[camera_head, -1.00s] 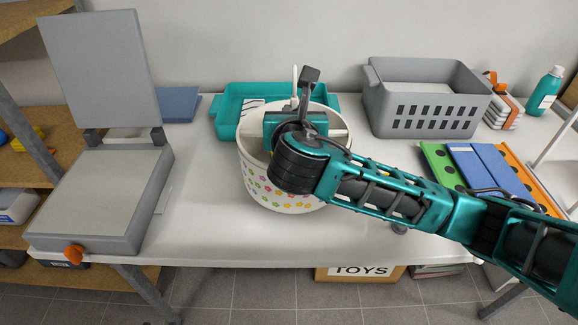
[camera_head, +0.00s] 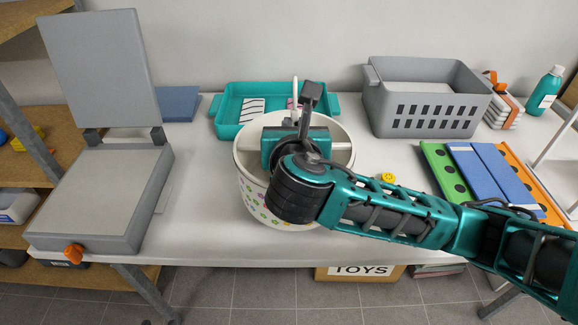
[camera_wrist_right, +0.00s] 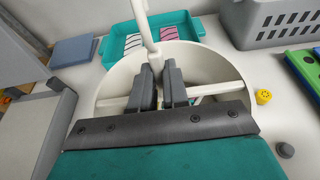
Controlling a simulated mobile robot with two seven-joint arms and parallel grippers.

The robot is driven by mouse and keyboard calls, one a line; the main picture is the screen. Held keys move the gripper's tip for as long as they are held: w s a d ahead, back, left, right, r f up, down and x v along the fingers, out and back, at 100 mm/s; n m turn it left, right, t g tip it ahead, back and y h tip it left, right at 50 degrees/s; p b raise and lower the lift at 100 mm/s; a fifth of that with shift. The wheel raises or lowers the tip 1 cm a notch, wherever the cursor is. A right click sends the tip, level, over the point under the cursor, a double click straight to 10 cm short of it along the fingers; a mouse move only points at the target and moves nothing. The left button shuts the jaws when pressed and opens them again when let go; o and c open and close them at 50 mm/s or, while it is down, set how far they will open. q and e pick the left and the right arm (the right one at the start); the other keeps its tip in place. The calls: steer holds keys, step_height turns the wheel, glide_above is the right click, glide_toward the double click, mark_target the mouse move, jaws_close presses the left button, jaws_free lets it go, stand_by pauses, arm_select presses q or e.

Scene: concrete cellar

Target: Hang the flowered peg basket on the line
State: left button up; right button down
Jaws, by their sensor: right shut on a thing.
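The white peg basket (camera_head: 250,190) with coloured flowers round its wall is in the middle of the head view, in front of the teal tray. A crossbar spans its mouth, and a white stem (camera_wrist_right: 142,22) rises from the middle. My right gripper (camera_wrist_right: 160,88) is over the basket's mouth, its two dark fingers shut on the basket at the foot of the stem. In the head view my right wrist hides part of the basket's mouth and front. Whether its base touches the table is hard to tell. My left gripper is not in view. No line is clearly visible.
A teal tray (camera_head: 229,114) with striped items stands behind the basket, and a grey crate (camera_head: 374,103) at back right. A yellow round thing (camera_head: 388,177) lies right of the basket. A grey hinged device (camera_head: 100,195) stands left. White bars (camera_head: 557,150) show at the right edge.

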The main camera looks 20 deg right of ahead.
steer(key=shift+s+a, duration=0.2)
steer(key=shift+s, duration=0.6)
steer(key=shift+s+a, duration=0.25)
steer(key=shift+s, duration=0.5)
steer(key=shift+s+a, duration=0.2)
steer(key=shift+s, duration=0.6)
